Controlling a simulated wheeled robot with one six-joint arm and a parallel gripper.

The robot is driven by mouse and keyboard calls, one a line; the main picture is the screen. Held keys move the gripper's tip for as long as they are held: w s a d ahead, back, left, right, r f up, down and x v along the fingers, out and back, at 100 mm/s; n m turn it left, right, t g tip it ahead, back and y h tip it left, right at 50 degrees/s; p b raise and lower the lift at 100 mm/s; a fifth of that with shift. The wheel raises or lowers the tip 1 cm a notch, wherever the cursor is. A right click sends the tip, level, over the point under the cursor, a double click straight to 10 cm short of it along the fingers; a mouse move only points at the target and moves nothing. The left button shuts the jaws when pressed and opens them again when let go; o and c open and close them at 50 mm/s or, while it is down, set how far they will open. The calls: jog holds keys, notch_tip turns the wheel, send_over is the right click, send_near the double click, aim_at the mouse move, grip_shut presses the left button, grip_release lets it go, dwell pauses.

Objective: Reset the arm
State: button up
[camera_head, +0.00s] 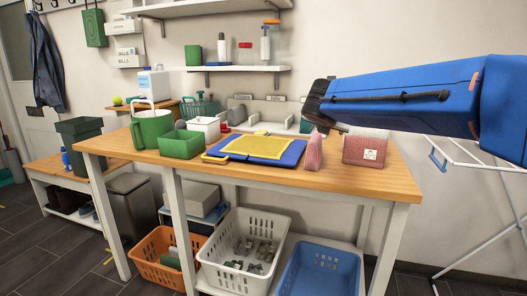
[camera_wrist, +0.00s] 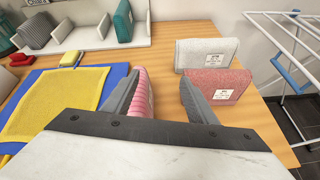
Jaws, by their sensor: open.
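My gripper (camera_head: 318,112) is at the end of my blue arm, above the right part of the wooden table (camera_head: 387,184). In the wrist view my gripper (camera_wrist: 160,92) is open, its two grey fingers apart with nothing held between them. A pink striped item (camera_wrist: 146,97) stands partly hidden behind the left finger; it also shows in the head view (camera_head: 313,152). A red-pink labelled pouch (camera_wrist: 226,87) is beyond the right finger, which covers part of it. It also shows in the head view (camera_head: 366,150).
A white labelled pouch (camera_wrist: 206,53) stands behind the red-pink one. A yellow cloth (camera_head: 258,147) lies on a blue mat (camera_head: 288,158). A green jug (camera_head: 152,129) and green box (camera_head: 181,145) stand left. A white drying rack (camera_head: 480,195) stands right. Baskets are below.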

jog(key=s+d+f+m, duration=0.1)
jog(key=s+d+m, duration=0.1)
jog(key=s, duration=0.1)
jog(key=s+d+f+m+g, duration=0.1)
jog(key=s+d+f+m, duration=0.1)
jog(key=s, duration=0.1)
jog(key=s+d+f+m+g, duration=0.1)
jog(key=s+d+m, duration=0.1)
jog(key=s, duration=0.1)
jog(key=shift+s+f+m, duration=0.15)
jog(key=shift+f+m, duration=0.1)
jog(key=shift+m, duration=0.15)
jog(key=s+f+m+g+y, duration=0.1)
jog(key=s+f+m, duration=0.6)
jog(key=s, duration=0.4)
jog(key=s+d+f+m+g+y, duration=0.1)
jog(key=s+f+m+g+y, duration=0.1)
jog(key=s+f+m, duration=0.5)
jog(key=s+f+m+g+y, duration=0.1)
jog(key=s+f+m, duration=0.6)
jog(key=s, duration=0.8)
jog(key=shift+s+d+f+m+g, duration=0.4)
jog(key=shift+m+g, duration=0.2)
jog(key=shift+m, duration=0.5)
